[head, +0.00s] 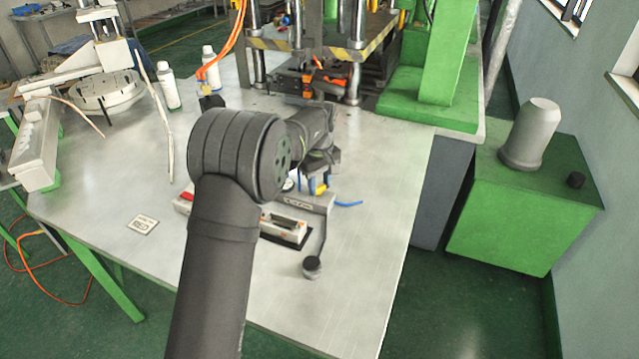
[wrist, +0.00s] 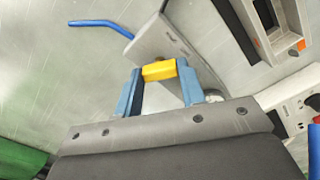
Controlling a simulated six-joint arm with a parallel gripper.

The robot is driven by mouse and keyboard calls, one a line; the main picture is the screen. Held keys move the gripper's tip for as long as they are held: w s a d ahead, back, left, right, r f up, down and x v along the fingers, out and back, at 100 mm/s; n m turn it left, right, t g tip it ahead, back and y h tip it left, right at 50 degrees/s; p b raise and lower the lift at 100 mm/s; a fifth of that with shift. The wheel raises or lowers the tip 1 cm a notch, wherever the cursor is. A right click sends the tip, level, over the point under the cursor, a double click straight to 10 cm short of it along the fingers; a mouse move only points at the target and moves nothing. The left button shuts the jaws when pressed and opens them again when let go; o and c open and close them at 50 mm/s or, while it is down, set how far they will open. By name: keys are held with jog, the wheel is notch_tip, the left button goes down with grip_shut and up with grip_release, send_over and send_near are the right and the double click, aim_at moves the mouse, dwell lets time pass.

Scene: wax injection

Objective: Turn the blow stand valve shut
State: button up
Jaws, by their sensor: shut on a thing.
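The blow stand (head: 298,203) is a small grey box on the steel table with a gauge and a short blue hose. In the wrist view its grey body (wrist: 158,40) lies just beyond my fingertips, and the blue hose (wrist: 98,23) sticks out to the left. The valve handle (wrist: 159,71) is a small yellow bar. My gripper (wrist: 158,74) has blue fingers, one at each end of the yellow handle, shut on it. In the head view my arm partly covers the stand, and the blue fingers (head: 318,184) show beside it. The valve stem is hidden.
A tray-like unit with a white and red frame (head: 286,226) sits close beside the stand. A press with a striped edge (head: 330,52) stands behind. The table's right side is clear.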

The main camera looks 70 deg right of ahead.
aim_at(319, 187)
dwell(0.3)
jog(key=o, duration=1)
jog(key=shift+r, duration=0.1)
notch_tip(319, 187, up, 17)
jog(key=shift+r, duration=0.15)
